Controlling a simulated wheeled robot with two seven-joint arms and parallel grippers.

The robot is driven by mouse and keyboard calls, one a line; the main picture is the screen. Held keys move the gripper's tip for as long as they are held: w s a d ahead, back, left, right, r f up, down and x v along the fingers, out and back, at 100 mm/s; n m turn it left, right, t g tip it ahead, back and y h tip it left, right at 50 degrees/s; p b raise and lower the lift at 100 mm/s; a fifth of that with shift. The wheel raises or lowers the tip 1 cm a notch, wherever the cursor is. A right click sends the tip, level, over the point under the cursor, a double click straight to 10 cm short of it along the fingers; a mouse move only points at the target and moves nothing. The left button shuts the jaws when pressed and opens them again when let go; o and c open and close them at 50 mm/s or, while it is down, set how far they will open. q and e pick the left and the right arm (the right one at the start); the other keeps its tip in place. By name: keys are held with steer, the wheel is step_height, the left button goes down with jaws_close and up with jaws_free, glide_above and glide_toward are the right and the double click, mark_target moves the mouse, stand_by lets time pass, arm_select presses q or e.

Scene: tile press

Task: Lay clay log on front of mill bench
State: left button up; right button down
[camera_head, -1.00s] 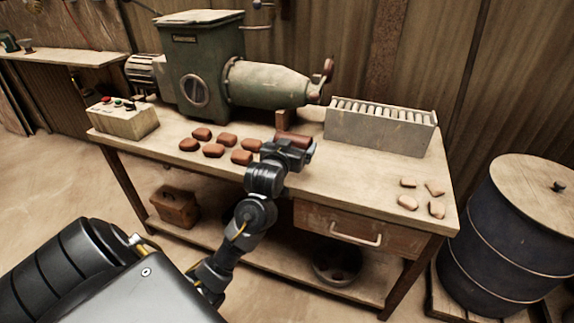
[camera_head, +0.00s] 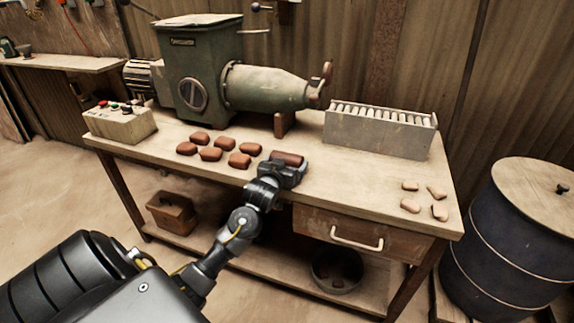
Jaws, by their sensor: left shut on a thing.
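The clay log (camera_head: 287,158) is a reddish-brown cylinder near the front middle of the wooden mill bench (camera_head: 345,181). My left gripper (camera_head: 286,170) is shut on it, at or just above the bench top; I cannot tell whether the log touches the wood. The gripper hides the log's near side. The green mill (camera_head: 262,86) stands at the back of the bench, its nozzle pointing right above the log. My right gripper is out of view.
Several brown clay lumps (camera_head: 211,154) lie left of my gripper. A grey roller tray (camera_head: 375,138) stands behind right, and pale pieces (camera_head: 409,186) lie at the right end. A control box (camera_head: 120,125) is at the left. Bench top between gripper and pale pieces is clear.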

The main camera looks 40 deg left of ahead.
arm_select(q)
steer(key=shift+f, duration=0.1)
steer(key=o, duration=0.9)
steer(key=shift+o, duration=0.2)
steer(key=shift+s+d+r, duration=0.15)
steer(key=shift+s+r, duration=0.05)
steer(key=shift+s, duration=0.15)
steer(key=p+v, duration=0.1)
steer(key=v, duration=0.9)
steer(key=s+d+f+m+g+h, duration=0.1)
steer(key=s+d+f+g+h, duration=0.2)
steer(key=f, duration=0.5)
steer(key=s+d+f+m+g, duration=0.2)
steer(key=s+d+f, duration=0.3)
steer(key=f, duration=0.3)
steer(key=s+d+f+m+g+h, duration=0.1)
steer(key=s+d+f+g, duration=0.2)
steer(key=s+d+f, duration=0.2)
steer(key=s+d+f+m+g+h, duration=0.1)
steer(key=s+d+f+g, duration=0.3)
steer(key=s+f, duration=0.4)
steer(key=s+d, duration=0.1)
steer(key=s, duration=0.3)
steer(key=shift+d+f+m, duration=0.35)
steer(key=shift+m, duration=0.05)
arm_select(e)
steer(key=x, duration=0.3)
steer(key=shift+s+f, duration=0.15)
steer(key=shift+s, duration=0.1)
